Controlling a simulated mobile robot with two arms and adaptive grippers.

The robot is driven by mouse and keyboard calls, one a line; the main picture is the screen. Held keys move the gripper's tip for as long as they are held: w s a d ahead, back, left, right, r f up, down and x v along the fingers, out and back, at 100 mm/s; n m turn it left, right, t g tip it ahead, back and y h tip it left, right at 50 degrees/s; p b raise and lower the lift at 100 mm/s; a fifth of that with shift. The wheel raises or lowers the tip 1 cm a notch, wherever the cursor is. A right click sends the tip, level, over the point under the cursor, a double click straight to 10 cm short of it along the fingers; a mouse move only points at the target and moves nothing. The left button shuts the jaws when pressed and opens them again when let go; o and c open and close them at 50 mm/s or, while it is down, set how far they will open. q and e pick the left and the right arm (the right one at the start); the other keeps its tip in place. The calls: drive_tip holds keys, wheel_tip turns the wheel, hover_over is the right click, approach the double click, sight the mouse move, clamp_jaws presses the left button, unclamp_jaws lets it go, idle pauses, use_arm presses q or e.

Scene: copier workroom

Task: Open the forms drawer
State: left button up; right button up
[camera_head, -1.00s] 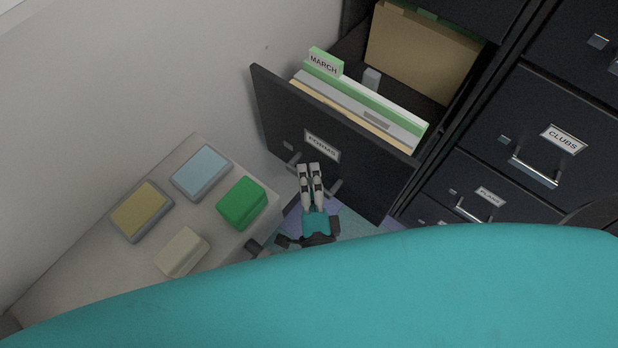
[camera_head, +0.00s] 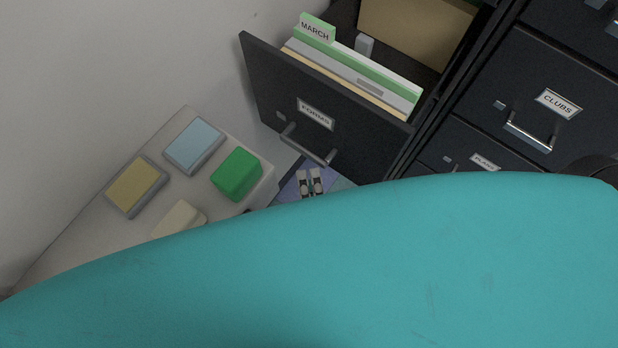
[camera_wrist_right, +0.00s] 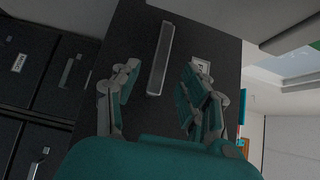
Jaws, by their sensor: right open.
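The forms drawer (camera_head: 340,125) is black and stands pulled out of the cabinet, with files showing inside. Its label reads FORMS and its bar handle (camera_head: 307,146) is bare. In the right wrist view the drawer front (camera_wrist_right: 133,45) and its handle (camera_wrist_right: 161,58) lie ahead of the fingers. My right gripper (camera_head: 311,174) is just below the handle in the head view, apart from it. In the right wrist view the right gripper (camera_wrist_right: 158,85) is open, with nothing between its fingers. My left gripper is not in view.
A light side table (camera_head: 90,222) at left holds a green block (camera_head: 237,174), a blue-topped pad (camera_head: 194,145), a yellow-topped pad (camera_head: 136,187) and a cream block (camera_head: 180,220). Other closed drawers, one labelled CLUBS (camera_head: 556,103), are at right. A wall is behind the table.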

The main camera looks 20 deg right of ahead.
drive_tip(key=n+y, duration=0.4)
drive_tip(key=y, duration=0.3)
approach(307, 156)
drive_tip(key=p+x, duration=0.2)
drive_tip(key=x, duration=0.9)
drive_tip(key=shift+w, duration=0.3)
drive_tip(key=shift+f+n, duration=0.1)
drive_tip(key=shift+n, duration=0.2)
clamp_jaws()
